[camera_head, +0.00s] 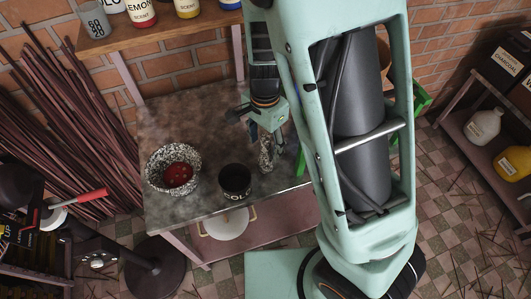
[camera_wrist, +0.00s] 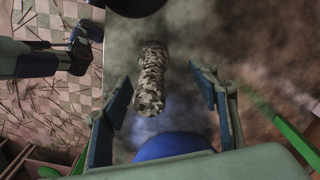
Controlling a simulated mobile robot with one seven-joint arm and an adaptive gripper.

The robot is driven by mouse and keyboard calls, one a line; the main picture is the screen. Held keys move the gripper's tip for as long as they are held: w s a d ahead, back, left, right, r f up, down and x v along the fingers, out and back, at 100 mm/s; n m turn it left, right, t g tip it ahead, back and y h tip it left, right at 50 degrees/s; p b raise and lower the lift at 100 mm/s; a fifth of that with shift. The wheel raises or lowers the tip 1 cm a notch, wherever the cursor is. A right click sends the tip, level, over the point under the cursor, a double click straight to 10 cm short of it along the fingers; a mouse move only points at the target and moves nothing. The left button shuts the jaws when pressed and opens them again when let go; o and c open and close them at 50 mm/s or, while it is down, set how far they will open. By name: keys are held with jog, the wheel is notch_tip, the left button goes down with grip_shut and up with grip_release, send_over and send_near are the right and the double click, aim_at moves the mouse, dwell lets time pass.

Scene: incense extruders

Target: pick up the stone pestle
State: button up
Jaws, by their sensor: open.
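The stone pestle (camera_wrist: 152,80) is a speckled black, white and grey rod. In the wrist view it lies between my gripper's two open fingers (camera_wrist: 163,92), with a visible gap on each side. In the head view the pestle (camera_head: 266,153) is on the grey table at the right, close below my gripper (camera_head: 268,140). My gripper hangs over it, and part of the pestle is hidden by the fingers. I cannot tell the exact height between fingers and pestle.
On the table (camera_head: 200,123), a speckled stone mortar (camera_head: 153,171) with red contents stands left and a dark pot (camera_head: 235,181) stands nearer the pestle. A wooden shelf (camera_head: 120,41) with jars is above the back edge. Red-brown sticks (camera_head: 65,115) lean at left.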

aim_at(266, 157)
jog(key=f, duration=0.2)
jog(key=s+f, duration=0.1)
jog(key=f, duration=0.1)
jog(key=shift+d+f+b, duration=0.1)
jog(key=shift+f+b, duration=0.2)
jog(key=shift+b, duration=0.05)
jog(key=shift+f, duration=0.3)
jog(key=c, duration=1.2)
jog(key=shift+c, duration=0.2)
jog(key=shift+r, duration=0.1)
